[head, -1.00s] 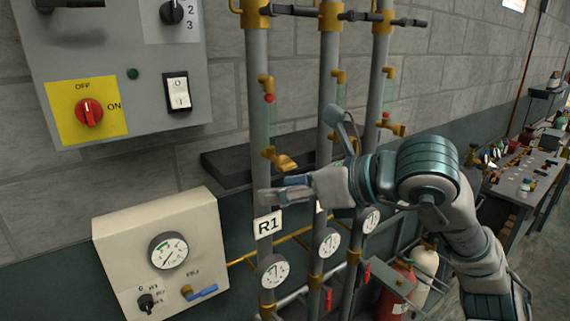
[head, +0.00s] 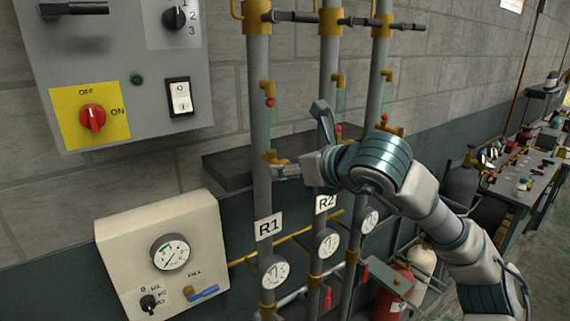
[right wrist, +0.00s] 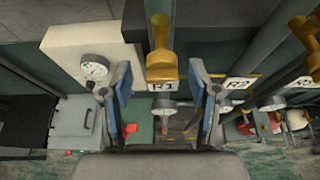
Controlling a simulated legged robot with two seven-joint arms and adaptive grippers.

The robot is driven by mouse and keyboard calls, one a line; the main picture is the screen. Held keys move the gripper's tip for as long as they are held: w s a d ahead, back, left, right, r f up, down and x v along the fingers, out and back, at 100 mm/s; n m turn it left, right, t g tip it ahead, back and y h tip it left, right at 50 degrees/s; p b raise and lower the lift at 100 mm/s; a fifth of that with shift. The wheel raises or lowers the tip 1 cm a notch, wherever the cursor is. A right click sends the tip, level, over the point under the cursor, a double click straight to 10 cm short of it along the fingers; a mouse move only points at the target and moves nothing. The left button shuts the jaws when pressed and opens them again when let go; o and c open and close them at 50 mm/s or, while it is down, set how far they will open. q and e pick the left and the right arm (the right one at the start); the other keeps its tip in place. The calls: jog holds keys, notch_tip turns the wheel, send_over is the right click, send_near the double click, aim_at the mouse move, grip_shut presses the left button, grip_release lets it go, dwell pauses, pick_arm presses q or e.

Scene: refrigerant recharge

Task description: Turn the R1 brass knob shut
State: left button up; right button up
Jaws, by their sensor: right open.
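The R1 brass knob (head: 275,157) sits on the leftmost grey pipe, above the white R1 label (head: 268,227). My right gripper (head: 284,171) is at this knob, just to its right in the head view; its arm comes in from the right. In the right wrist view the brass knob (right wrist: 165,72) lies between the two open blue-edged fingers, with space on both sides. The R1 label (right wrist: 162,87) shows just below it there. I cannot tell how deep the knob sits between the fingers. My left gripper is in neither view.
Two more pipes stand close to the right, one labelled R2 (head: 326,203). Round gauges (head: 274,271) hang below the labels. A dark ledge (head: 228,168) is behind the pipes. A cream gauge box (head: 160,250) and a grey switch panel (head: 150,60) are at left.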

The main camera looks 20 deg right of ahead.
jog(key=x, duration=0.2)
jog(key=shift+w+a, duration=0.2)
jog(key=shift+w, duration=0.05)
jog(key=shift+w+f, duration=0.25)
jog(key=shift+w, duration=0.1)
jog(key=shift+d, duration=0.35)
jog(key=shift+c, duration=0.3)
jog(key=c, duration=0.4)
jog(key=shift+s+a, duration=0.1)
jog(key=shift+a, duration=0.1)
jog(key=c, duration=0.7)
